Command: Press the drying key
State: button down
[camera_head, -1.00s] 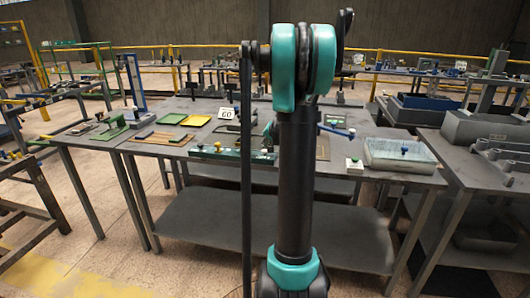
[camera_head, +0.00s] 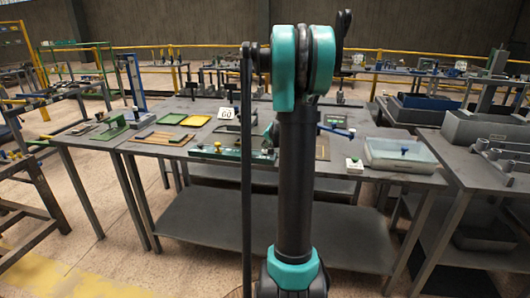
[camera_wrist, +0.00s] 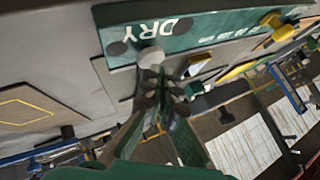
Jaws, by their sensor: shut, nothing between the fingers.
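A green panel (camera_wrist: 220,30) marked "DRY", upside down in the wrist view, fills the top of that view. It also shows in the head view (camera_head: 232,154), partly behind my arm. A pale round key (camera_wrist: 151,57) sits at the panel's edge beside the lettering. My gripper (camera_wrist: 157,80) is shut and empty, its fingertips right by this pale key. I cannot tell whether they touch it. Dark round spots flank the lettering. A yellow knob (camera_wrist: 270,20) stands farther along the panel. My arm hides the gripper in the head view.
The grey table (camera_head: 345,182) also holds a number sign (camera_head: 226,114), yellow and green trays (camera_head: 172,118), a small white box with a green knob (camera_head: 354,165) and a clear lidded box (camera_head: 400,154). Another bench (camera_head: 470,150) stands close on the right.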

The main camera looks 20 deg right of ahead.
aim_at(266, 151)
jog(key=shift+f, duration=0.6)
dwell(0.7)
dwell(0.4)
jog(key=shift+r, duration=1)
jog(key=shift+r, duration=2.55)
